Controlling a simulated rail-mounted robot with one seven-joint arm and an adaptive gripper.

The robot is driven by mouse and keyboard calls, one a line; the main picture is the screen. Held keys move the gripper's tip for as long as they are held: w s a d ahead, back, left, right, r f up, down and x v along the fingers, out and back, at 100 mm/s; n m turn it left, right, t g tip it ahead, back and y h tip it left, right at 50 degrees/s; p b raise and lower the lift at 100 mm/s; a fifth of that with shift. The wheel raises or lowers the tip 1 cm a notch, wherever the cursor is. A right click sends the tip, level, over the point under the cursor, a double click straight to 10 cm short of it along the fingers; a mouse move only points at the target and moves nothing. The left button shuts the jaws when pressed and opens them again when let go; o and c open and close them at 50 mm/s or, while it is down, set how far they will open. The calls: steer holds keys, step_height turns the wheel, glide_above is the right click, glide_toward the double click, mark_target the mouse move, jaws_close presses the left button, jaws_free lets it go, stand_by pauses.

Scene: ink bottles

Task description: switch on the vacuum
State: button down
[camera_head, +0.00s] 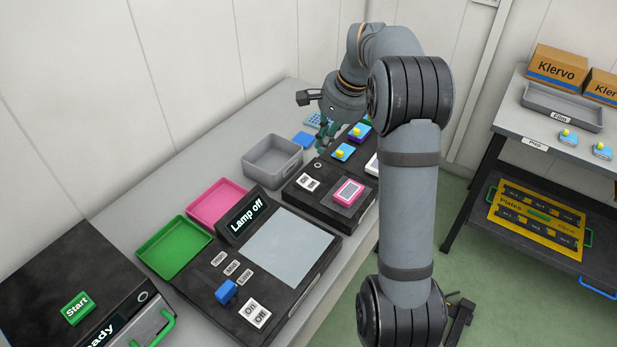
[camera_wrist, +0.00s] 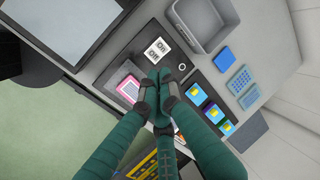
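A black box (camera_head: 318,206) at mid-table carries a white On/Off rocker switch (camera_head: 308,183) and a pink-framed panel (camera_head: 348,192). No vacuum label is readable on it. In the wrist view the switch (camera_wrist: 157,50) lies just beyond my fingertips, and the pink-framed panel (camera_wrist: 128,88) is left of them. Which side of the switch is pressed is not clear. My gripper (camera_wrist: 167,76) has dark teal fingers drawn together at the tips with nothing visible between them. It is over the box; contact with it cannot be told. In the head view my arm partly hides the gripper.
A lamp unit (camera_head: 290,285) reading "Lamp off" has its own On/Off switch (camera_head: 255,312). A grey bin (camera_head: 272,160), pink tray (camera_head: 217,203) and green tray (camera_head: 172,248) stand behind. Blue-and-yellow items (camera_wrist: 213,113) sit right of my fingers. A "Start" machine (camera_head: 78,308) is at lower left.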

mark_target(306, 181)
steer(key=x, duration=1.4)
steer(key=shift+p, duration=0.35)
